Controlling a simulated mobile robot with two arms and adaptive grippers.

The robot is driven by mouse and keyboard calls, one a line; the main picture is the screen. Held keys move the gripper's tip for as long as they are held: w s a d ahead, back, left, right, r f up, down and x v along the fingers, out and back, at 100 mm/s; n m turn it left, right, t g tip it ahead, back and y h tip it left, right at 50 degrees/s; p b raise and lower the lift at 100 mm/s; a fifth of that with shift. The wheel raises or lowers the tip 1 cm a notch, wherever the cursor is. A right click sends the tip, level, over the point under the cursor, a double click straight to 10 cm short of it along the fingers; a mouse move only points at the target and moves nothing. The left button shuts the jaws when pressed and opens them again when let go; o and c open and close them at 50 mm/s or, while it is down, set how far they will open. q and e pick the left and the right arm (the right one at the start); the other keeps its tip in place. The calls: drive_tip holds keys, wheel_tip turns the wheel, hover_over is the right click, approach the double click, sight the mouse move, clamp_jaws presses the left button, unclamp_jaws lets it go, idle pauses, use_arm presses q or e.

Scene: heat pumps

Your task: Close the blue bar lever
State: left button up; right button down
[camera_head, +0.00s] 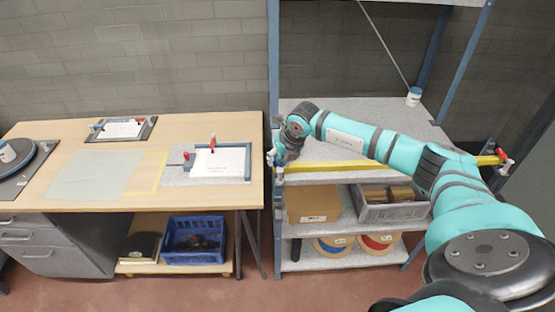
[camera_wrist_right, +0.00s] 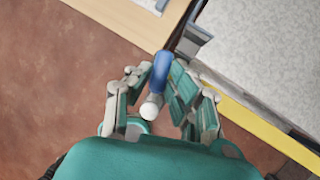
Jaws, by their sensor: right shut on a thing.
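The blue bar lever (camera_wrist_right: 161,76) shows in the right wrist view as a blue handle with a pale rounded end, beside the corner of the grey shelf. My right gripper (camera_wrist_right: 163,84) is shut on it, with a finger on each side. In the head view my right gripper (camera_head: 279,157) is at the left end of the yellow bar (camera_head: 335,166), and it mostly hides the blue lever there. The yellow bar runs across the front of the shelf. My left gripper is not in view.
A red lever (camera_head: 502,156) is at the bar's right end. The shelf rack (camera_head: 345,188) holds boxes and spools below and a small white tub (camera_head: 414,96) above. A wooden workbench (camera_head: 100,190) with fixtures stands close to the left of the rack. Open floor lies in front.

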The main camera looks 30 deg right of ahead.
drive_tip(key=b, duration=0.1)
drive_tip(key=m+b, duration=0.1)
drive_tip(key=m+h+b, duration=0.1)
drive_tip(key=shift+s+d+f, duration=0.15)
drive_tip(key=shift+d+f, duration=0.1)
drive_tip(key=shift+d, duration=0.05)
drive_tip(key=shift+s+d+r+m+b, duration=0.1)
drive_tip(key=shift+d+r+m+b, duration=0.1)
drive_tip(key=shift+m+b, duration=0.4)
drive_tip(key=shift+r, duration=0.1)
drive_tip(key=c, duration=1.2)
unclamp_jaws()
drive_tip(key=shift+s+r, duration=0.1)
drive_tip(key=shift+r, duration=0.25)
drive_tip(key=v, duration=1.1)
drive_tip(key=shift+s+a+r, duration=0.1)
drive_tip(key=shift+s+a, duration=0.05)
drive_tip(key=shift+a, duration=0.05)
